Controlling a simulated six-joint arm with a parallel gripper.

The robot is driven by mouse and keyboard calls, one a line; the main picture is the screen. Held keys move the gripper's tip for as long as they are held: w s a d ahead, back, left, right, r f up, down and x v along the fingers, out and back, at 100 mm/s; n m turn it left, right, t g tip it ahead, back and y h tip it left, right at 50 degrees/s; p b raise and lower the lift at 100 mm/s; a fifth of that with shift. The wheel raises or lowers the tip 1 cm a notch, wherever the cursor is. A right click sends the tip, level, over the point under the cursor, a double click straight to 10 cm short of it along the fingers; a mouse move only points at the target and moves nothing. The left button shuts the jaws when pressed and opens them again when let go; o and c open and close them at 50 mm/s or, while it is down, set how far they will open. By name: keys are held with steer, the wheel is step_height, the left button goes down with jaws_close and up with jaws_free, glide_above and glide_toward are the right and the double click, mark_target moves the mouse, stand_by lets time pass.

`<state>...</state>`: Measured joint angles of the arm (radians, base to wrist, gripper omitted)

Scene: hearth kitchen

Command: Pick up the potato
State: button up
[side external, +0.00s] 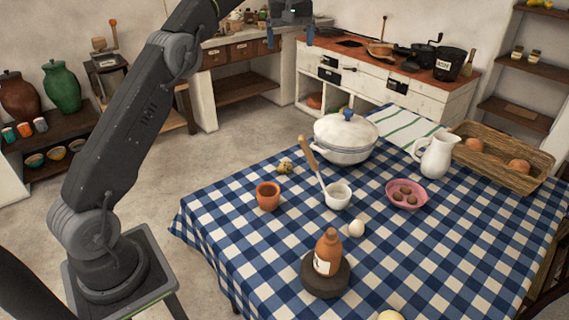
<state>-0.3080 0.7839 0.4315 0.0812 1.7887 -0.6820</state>
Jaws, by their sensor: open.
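I cannot tell for sure which thing is the potato. A small mottled yellow-brown lump (285,166) lies on the checked cloth, left of the white lidded pot (345,140). A pale yellow round thing (390,316) is cut off by the bottom edge. Several small brown round things (405,193) lie in a pink bowl (420,206). Brown rounded things (518,167) lie in the wicker basket (465,165). My gripper (290,40) is at the top edge, high above the table, its blue-tipped fingers apart and nothing between them. Its upper part is cut off.
The cloth's left front is clear.

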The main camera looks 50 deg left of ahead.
step_height(320, 180, down, 4)
steer(key=w+a+n, duration=0.1)
steer(key=a, duration=0.2)
glide_above(284, 164)
steer(key=shift+n+g, duration=0.3)
steer(key=shift+n, duration=0.1)
steer(key=f, duration=3.3)
steer(key=shift+d+f, duration=0.15)
steer(key=shift+d, duration=0.15)
steer(key=shift+a+f, duration=0.15)
steer(key=shift+f, duration=1.4)
steer(key=shift+a+f, duration=0.1)
steer(key=shift+f, duration=1.45)
steer(key=shift+r, duration=0.1)
steer(key=c, duration=1)
